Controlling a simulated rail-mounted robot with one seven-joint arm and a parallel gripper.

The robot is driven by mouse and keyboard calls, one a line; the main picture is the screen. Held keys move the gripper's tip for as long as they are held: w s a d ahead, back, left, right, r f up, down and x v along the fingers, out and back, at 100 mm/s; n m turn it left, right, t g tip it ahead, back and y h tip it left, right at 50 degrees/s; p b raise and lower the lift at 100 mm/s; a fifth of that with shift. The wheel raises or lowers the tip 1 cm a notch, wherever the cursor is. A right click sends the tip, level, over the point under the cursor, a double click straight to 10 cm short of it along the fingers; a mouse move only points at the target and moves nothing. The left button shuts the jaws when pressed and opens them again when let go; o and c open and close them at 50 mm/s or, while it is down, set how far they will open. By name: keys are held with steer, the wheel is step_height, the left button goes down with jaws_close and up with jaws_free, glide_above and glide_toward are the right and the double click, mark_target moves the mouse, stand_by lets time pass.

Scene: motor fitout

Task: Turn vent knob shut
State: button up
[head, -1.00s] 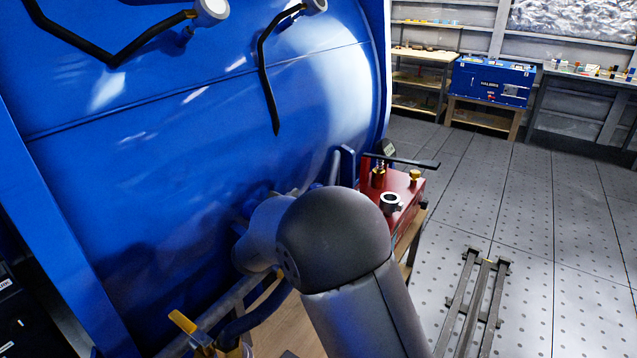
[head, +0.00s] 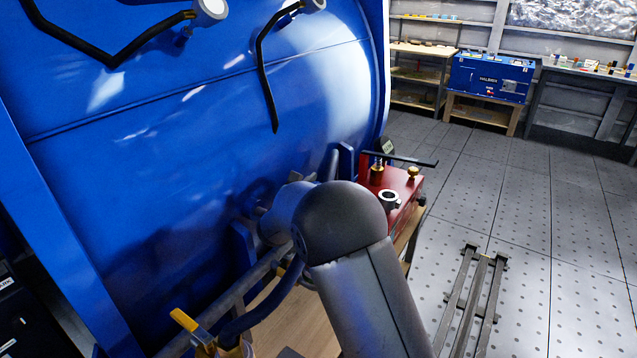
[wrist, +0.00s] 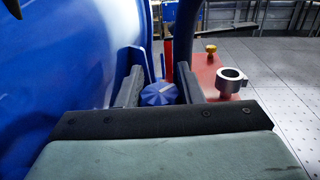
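In the wrist view a fluted blue knob (wrist: 158,94) lies between the two dark fingers of my gripper (wrist: 158,80). It looks like the vent knob, though no label shows. My gripper is open, with one finger on each side of the knob; I cannot tell whether either finger touches it.
A large blue tank (head: 200,130) fills the left. A red pump box (head: 404,184) with a brass knob (head: 412,174), a grey ring fitting (head: 389,199) and a black lever (head: 410,160) stands close right. A yellow-handled valve (head: 184,320) is low in front. Floor at right is mostly clear.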

steer(key=shift+m+g+h, duration=0.3)
steer(key=shift+m+h, duration=0.1)
steer(key=shift+h, duration=0.1)
steer(key=m+g+h+p, duration=0.1)
steer(key=h, duration=0.1)
steer(key=m+g+h, duration=0.2)
steer(key=shift+s+d+m+h+p, duration=0.15)
steer(key=shift+m+h+p, duration=0.15)
steer(key=shift+p, duration=0.05)
steer(key=shift+s+d+m+g+h+p, duration=0.15)
steer(key=shift+m+g+h+p, duration=0.3)
steer(key=shift+m+g+h, duration=0.8)
steer(key=shift+s+d+m+g+h+p, duration=0.15)
steer(key=shift+m+g+h+p, duration=0.35)
steer(key=shift+m+g, duration=0.85)
steer(key=shift+g+h, duration=0.25)
steer(key=shift+g, duration=0.45)
steer(key=o, duration=1)
steer(key=shift+c, duration=0.2)
